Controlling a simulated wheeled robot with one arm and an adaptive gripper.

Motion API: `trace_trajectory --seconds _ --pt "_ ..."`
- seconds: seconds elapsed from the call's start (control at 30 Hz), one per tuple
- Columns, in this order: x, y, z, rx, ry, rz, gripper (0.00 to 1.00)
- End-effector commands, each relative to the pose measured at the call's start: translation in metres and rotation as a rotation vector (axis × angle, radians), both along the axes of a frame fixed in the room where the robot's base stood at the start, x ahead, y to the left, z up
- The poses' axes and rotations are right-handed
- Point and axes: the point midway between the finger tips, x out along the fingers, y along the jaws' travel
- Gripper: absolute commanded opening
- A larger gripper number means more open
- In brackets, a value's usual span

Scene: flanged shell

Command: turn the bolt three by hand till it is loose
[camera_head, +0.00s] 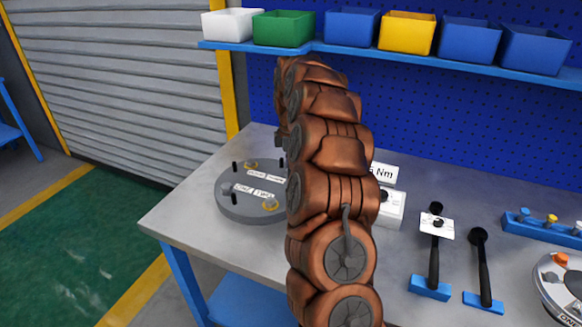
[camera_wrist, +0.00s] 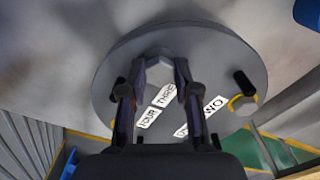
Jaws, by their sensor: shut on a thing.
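In the wrist view, my gripper (camera_wrist: 157,66) has its two dark fingers on either side of a grey bolt head (camera_wrist: 159,76), bolt three, beside the label reading THREE (camera_wrist: 164,96). The fingers are shut on it. The bolt stands on the round grey flanged cover (camera_wrist: 222,62), which also carries labels FOUR (camera_wrist: 149,117) and TWO (camera_wrist: 213,106). In the head view, the cover (camera_head: 232,208) lies on the bench, partly hidden by my arm. My gripper and bolt three are hidden there. How loose the bolt is cannot be told.
Black pegs (camera_wrist: 244,82) stand up from the cover, and a yellow ring (camera_wrist: 242,104) sits near label TWO. On the bench (camera_head: 180,221), a white box with a sign (camera_head: 393,210), two black-handled tools (camera_head: 480,265) and a blue rack (camera_head: 543,229) lie right of my arm.

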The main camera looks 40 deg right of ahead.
Motion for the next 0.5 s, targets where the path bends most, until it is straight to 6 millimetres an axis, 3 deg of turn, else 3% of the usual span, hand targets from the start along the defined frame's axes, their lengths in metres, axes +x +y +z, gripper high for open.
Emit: trace_trajectory --seconds 0.47,0.5 --pt "-0.0014 0.0024 -0.0035 0.006 0.009 0.018 0.00" --pt "-0.0013 0.0025 -0.0035 0.006 0.009 0.018 0.33"
